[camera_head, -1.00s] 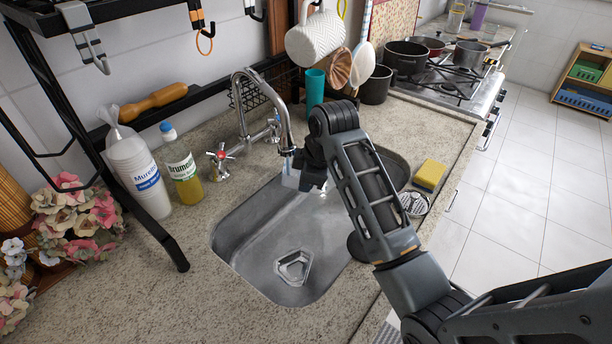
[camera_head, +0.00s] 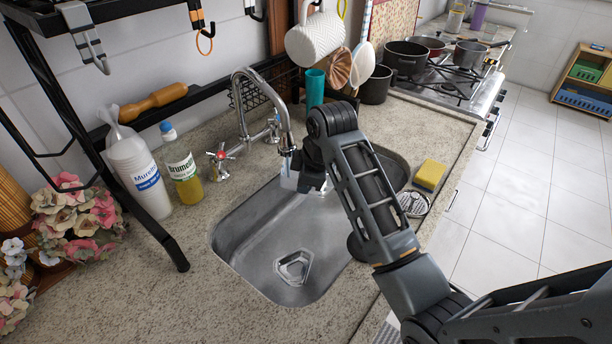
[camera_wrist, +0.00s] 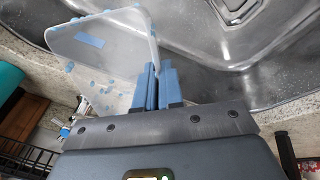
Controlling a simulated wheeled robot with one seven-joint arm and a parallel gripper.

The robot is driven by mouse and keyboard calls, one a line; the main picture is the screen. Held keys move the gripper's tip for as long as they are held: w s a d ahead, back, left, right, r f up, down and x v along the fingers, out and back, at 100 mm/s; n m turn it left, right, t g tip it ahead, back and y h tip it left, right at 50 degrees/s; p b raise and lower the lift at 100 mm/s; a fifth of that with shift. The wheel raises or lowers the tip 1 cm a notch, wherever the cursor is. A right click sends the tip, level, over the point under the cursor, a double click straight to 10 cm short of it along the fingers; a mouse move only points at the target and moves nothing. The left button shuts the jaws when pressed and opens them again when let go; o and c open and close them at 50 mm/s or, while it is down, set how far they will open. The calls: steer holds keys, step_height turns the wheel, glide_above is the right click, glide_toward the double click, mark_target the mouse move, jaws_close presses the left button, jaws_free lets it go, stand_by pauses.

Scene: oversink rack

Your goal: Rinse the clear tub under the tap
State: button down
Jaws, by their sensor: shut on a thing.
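The clear tub (camera_wrist: 105,50) shows in the wrist view as a translucent container with blue spots on its floor and rim. My gripper (camera_wrist: 158,82) is shut on the tub's wall, with its blue fingers close together. In the head view the tub (camera_head: 289,181) is a small pale shape just below the spout of the tap (camera_head: 287,140), over the far end of the sink (camera_head: 270,225). A thin bluish streak shows between the spout and the tub. My gripper (camera_head: 305,178) hides much of the tub there.
A yellow sponge (camera_head: 430,174) lies on the counter right of the sink. A turquoise cup (camera_head: 315,88) and a hanging white mug (camera_head: 316,38) are behind the tap. The sink's near part is empty.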

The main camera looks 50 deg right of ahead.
steer(key=shift+d, duration=0.35)
steer(key=shift+a, duration=0.4)
stand_by(0.4)
steer(key=s, duration=0.6)
steer(key=shift+s, duration=0.25)
steer(key=shift+d+r, duration=0.1)
steer(key=shift+d, duration=0.05)
stand_by(0.9)
steer(key=v, duration=0.7)
steer(key=shift+s+d+r, duration=0.15)
steer(key=shift+s+d, duration=0.05)
steer(key=shift+s, duration=0.1)
steer(key=shift+d, duration=0.1)
stand_by(0.8)
